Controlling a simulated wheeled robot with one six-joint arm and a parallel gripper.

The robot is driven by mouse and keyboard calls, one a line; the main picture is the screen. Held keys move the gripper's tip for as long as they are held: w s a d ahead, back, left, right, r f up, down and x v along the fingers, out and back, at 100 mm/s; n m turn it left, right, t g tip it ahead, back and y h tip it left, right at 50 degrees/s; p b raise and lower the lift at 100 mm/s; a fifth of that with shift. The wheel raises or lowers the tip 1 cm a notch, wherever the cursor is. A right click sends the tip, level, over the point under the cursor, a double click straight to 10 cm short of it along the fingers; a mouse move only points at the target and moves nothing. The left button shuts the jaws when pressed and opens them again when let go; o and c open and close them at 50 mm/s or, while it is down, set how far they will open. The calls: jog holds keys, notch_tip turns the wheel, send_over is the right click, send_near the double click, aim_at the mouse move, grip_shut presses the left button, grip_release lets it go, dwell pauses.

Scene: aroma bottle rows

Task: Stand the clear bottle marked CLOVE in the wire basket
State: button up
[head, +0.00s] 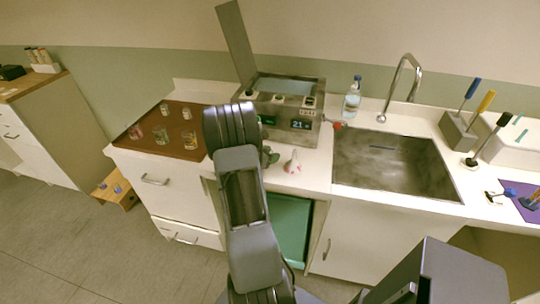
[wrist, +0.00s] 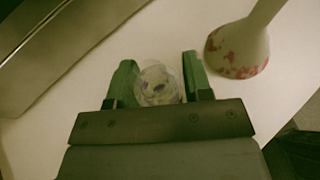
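My gripper (wrist: 160,80) points down over the white counter, with one green finger on each side of a clear, round glass thing (wrist: 158,85). That thing looks like a bottle seen from above, with dark marks on it; no word can be read. It fills most of the gap between the fingers, but I cannot tell whether they press on it. In the head view my gripper (head: 268,157) is low over the counter, mostly behind my arm, and the bottle there is hidden. I see no wire basket in either view.
A white flask-shaped thing with red marks (head: 293,163) stands close to the right of my gripper; it also shows in the wrist view (wrist: 238,50). A steel heated bath (head: 290,123) stands behind. A brown tray (head: 172,148) holding several jars lies left; a sink (head: 385,165) is right.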

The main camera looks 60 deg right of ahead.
jog(key=o, duration=0.3)
